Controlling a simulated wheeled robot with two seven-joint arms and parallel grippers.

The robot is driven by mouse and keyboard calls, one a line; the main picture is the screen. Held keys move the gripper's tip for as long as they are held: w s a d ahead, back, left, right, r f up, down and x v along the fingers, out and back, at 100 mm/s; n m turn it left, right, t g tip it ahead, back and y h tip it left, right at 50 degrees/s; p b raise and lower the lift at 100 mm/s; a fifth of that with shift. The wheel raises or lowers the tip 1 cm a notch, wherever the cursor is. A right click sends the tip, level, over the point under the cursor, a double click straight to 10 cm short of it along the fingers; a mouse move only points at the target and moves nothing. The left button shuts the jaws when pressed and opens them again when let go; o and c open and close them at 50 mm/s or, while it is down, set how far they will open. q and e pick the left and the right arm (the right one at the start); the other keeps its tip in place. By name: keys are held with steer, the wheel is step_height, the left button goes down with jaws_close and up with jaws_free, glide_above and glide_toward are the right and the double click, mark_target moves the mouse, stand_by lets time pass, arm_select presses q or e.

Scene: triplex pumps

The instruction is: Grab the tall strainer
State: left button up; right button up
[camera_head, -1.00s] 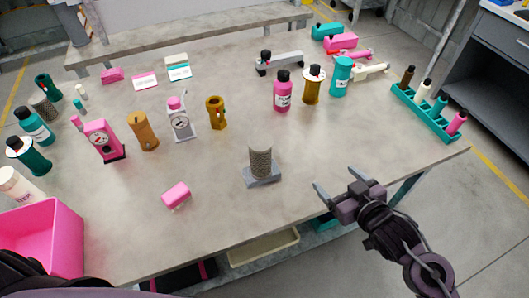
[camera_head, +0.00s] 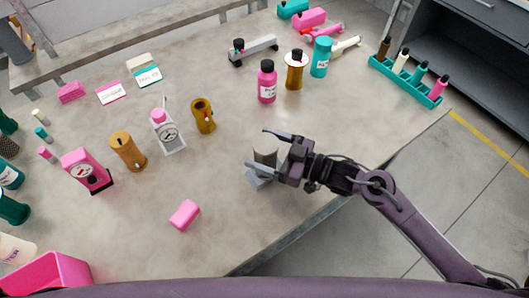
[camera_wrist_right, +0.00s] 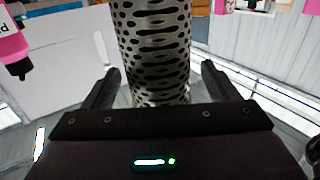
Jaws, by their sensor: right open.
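The tall strainer (camera_head: 264,157) is a grey perforated metal cylinder standing upright on a small grey base (camera_head: 258,180) near the table's front right. My right gripper (camera_head: 266,150) is open, with one finger on the far side of the strainer and the other on the near side. In the right wrist view the perforated strainer (camera_wrist_right: 154,50) rises between the two dark fingers of the gripper (camera_wrist_right: 158,88), with gaps on both sides. The gripper hides part of the strainer in the head view. My left gripper is not in view.
A pink block (camera_head: 184,215) lies left of the strainer. A pink bottle (camera_head: 267,82) and an amber bottle (camera_head: 294,70) stand behind it. A teal rack (camera_head: 405,82) is at the right edge. The table (camera_head: 225,180) around the strainer is clear.

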steer(key=shift+x, duration=0.9)
steer(key=c, duration=1.1)
steer(key=shift+r, duration=0.15)
step_height(320, 180, up, 20)
steer(key=shift+b, duration=0.45)
